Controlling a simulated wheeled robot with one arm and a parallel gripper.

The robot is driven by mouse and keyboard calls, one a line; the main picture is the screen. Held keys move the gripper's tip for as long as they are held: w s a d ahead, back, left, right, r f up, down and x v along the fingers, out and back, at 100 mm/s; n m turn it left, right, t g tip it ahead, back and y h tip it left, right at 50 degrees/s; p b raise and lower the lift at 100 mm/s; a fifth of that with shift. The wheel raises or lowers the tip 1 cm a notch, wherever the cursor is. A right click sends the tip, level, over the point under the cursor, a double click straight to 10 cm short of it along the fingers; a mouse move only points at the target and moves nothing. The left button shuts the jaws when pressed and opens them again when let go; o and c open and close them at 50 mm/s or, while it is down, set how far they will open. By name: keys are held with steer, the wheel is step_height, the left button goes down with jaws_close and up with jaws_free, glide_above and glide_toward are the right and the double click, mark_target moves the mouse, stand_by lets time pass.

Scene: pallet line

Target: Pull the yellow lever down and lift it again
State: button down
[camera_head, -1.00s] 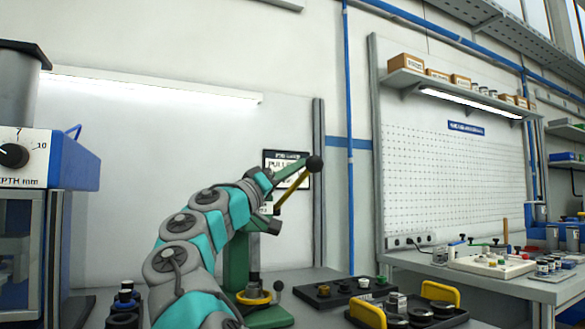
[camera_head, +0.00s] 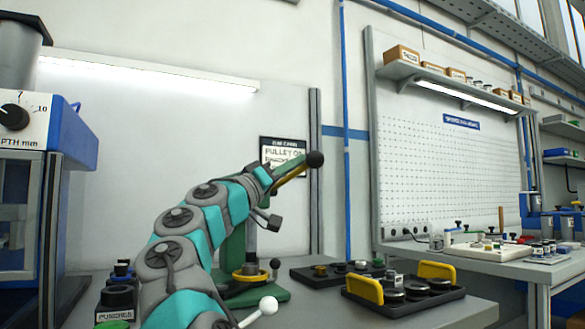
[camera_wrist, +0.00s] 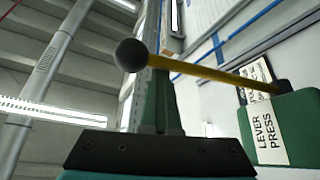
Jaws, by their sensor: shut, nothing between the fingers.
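The yellow lever (camera_head: 292,175) with its dark ball knob (camera_head: 315,159) slants up to the right from the green lever press (camera_head: 236,250). My gripper (camera_head: 297,164) reaches up to the lever just behind the knob, and its green fingers overlap the rod in the head view. In the wrist view the shut fingers (camera_wrist: 158,85) point up. The yellow rod (camera_wrist: 205,76) crosses over them, with its knob (camera_wrist: 131,55) at the left and the labelled press (camera_wrist: 290,128) at the right. The fingers hold nothing. I cannot tell whether they touch the rod.
A black tray with yellow handles (camera_head: 401,306) and a flatter black tray (camera_head: 330,279) lie right of the press. A blue machine (camera_head: 75,140) is at the left. A sign (camera_head: 283,152) hangs behind the lever.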

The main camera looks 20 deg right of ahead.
steer(key=shift+d+f, duration=0.15)
steer(key=shift+f, duration=0.15)
